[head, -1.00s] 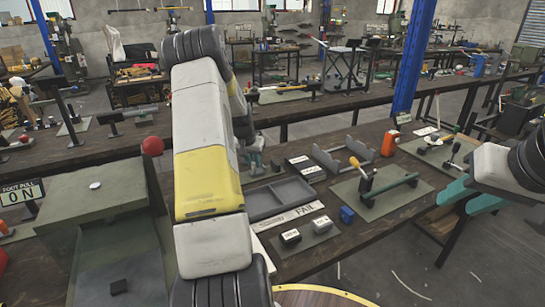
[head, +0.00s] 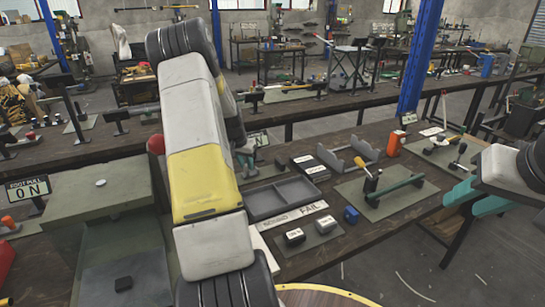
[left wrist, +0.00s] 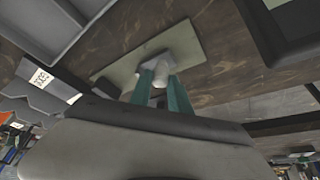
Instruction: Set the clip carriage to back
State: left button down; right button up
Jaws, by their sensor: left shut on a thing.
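The knob sits over a small light base on an olive plate (left wrist: 122,72) on the dark wooden bench. I take this to be the clip carriage, but its rail and any position marks cannot be made out. In the head view my left arm hides most of this spot; only a bit of the gripper (head: 246,158) shows past it. My right gripper (head: 476,198), with teal fingers, is at the right edge, apart from everything, and looks open.
A green-handled fixture (head: 395,191) and an orange bottle (head: 393,144) stand to the right. A green press housing (head: 90,210) stands at left.

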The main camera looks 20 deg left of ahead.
pick_arm(q)
jog(key=shift+s+a, duration=0.15)
jog(key=shift+s, duration=0.05)
jog(key=c, duration=1.2)
grip_release()
jog(key=shift+c, duration=0.2)
jog(key=shift+r, duration=0.1)
jog(key=v, duration=0.7)
jog(key=shift+r, duration=0.3)
jog(key=shift+s, duration=0.15)
